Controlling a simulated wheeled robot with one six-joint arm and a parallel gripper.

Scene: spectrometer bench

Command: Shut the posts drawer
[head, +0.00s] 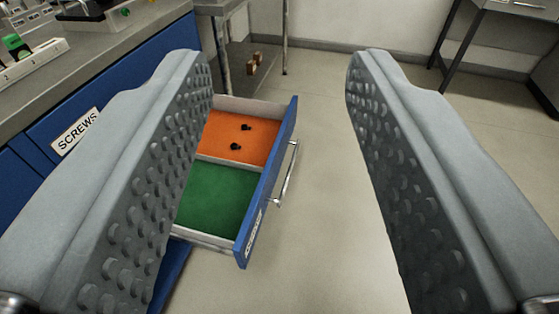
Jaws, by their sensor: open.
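An open drawer (270,182) with a blue front juts out to the right from the blue cabinet, below the one labelled SCREWS. Its label is too oblique to read, so I cannot tell for sure that it is the posts drawer. It has an orange compartment with two small black pieces and an empty-looking green compartment, partly hidden by my left finger. A metal bar handle (287,175) runs along its front. My gripper (280,65) is open and empty, with its fingers wide apart, and the drawer shows between them.
The shut drawer labelled SCREWS (42,134) is at the left, under the grey bench top (105,65) with equipment on it. A metal-legged table (250,5) stands behind, with small brown blocks (254,63) beneath. The floor (325,210) right of the drawer is clear.

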